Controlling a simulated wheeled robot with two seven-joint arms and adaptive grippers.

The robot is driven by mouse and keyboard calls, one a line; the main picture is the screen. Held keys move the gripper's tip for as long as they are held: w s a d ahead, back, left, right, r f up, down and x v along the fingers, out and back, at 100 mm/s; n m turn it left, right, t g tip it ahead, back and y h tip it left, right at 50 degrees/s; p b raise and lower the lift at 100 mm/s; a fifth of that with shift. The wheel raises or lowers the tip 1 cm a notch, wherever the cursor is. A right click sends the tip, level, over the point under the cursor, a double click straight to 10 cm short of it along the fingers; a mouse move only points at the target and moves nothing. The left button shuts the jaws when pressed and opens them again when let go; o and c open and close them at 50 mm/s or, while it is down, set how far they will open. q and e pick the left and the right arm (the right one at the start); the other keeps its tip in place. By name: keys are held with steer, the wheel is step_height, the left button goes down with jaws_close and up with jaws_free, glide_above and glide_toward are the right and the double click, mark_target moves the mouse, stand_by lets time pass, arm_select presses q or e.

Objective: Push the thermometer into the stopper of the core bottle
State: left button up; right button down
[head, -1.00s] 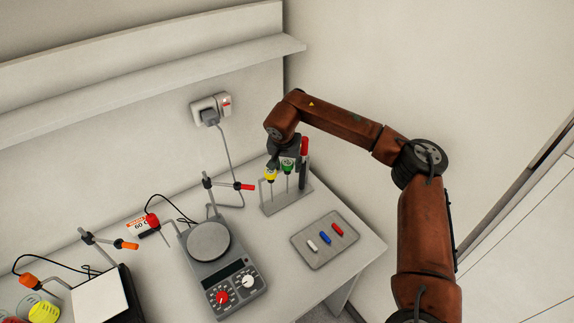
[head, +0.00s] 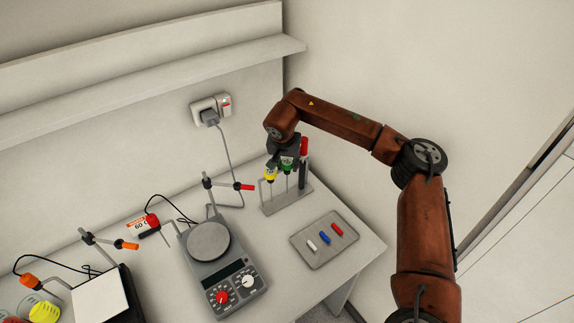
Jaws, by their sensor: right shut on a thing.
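My right gripper (head: 286,155) points down over a grey rack (head: 287,201) at the back right of the table. It is shut on the green-headed thermometer (head: 288,165), whose thin stem still stands in the rack. A yellow-headed thermometer (head: 270,175) stands just left of it. A red-topped piece with a dark body (head: 304,146) stands just right of it. The gripper partly hides these heads. I cannot make out the core bottle or its stopper. My left gripper is not in view.
A hotplate (head: 222,270) with a stand and red clamp (head: 243,187) is left of the rack. A grey tray (head: 325,262) holds white, blue and red bars. A second stirrer plate (head: 100,300) and coloured round items are at lower left. A shelf (head: 150,70) runs above.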

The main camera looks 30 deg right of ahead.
steer(key=shift+r+p, duration=0.5)
steer(key=shift+r, duration=0.1)
stand_by(0.5)
step_height(320, 180, up, 13)
steer(key=p, duration=1)
stand_by(2.0)
